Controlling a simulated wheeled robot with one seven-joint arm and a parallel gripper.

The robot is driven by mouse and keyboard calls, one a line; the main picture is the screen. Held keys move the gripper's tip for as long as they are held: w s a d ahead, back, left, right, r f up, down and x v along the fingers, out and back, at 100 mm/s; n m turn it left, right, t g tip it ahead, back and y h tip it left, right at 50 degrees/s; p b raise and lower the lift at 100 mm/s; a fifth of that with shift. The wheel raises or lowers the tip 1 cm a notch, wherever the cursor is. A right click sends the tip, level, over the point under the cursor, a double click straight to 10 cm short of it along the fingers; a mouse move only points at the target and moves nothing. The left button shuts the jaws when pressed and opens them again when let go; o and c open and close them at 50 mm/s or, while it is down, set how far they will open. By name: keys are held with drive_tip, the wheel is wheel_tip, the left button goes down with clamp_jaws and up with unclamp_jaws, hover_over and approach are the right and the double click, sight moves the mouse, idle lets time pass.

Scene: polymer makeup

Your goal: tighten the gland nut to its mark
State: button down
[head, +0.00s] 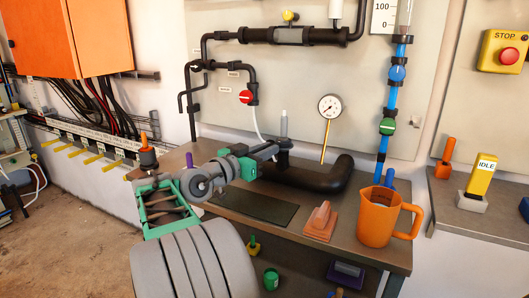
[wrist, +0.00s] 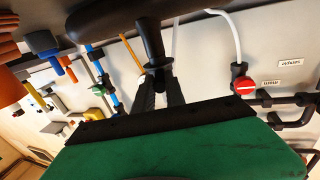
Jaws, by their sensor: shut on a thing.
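My gripper (head: 276,149) reaches in from the left at the back of the bench. Its dark fingers (wrist: 160,80) are shut on the gland nut, a black fitting (wrist: 158,63) on a short black stem above the thick black pipe. In the head view the gland nut (head: 285,144) shows just past the fingertips, with a pale upright rod (head: 284,123) above it. The mark on the nut cannot be made out in either view.
The thick black pipe (head: 325,177) bends along the bench back. A gauge (head: 330,107) on a yellow stem stands right of the nut. A red valve (head: 246,97) is up left. An orange jug (head: 378,217) and an orange block (head: 320,222) stand on the bench, right of a dark mat (head: 243,207).

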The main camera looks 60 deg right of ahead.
drive_tip(key=shift+s, duration=0.1)
drive_tip(key=c, duration=1.6)
unclamp_jaws()
drive_tip(key=shift+d, duration=0.1)
drive_tip(key=shift+o, duration=1.1)
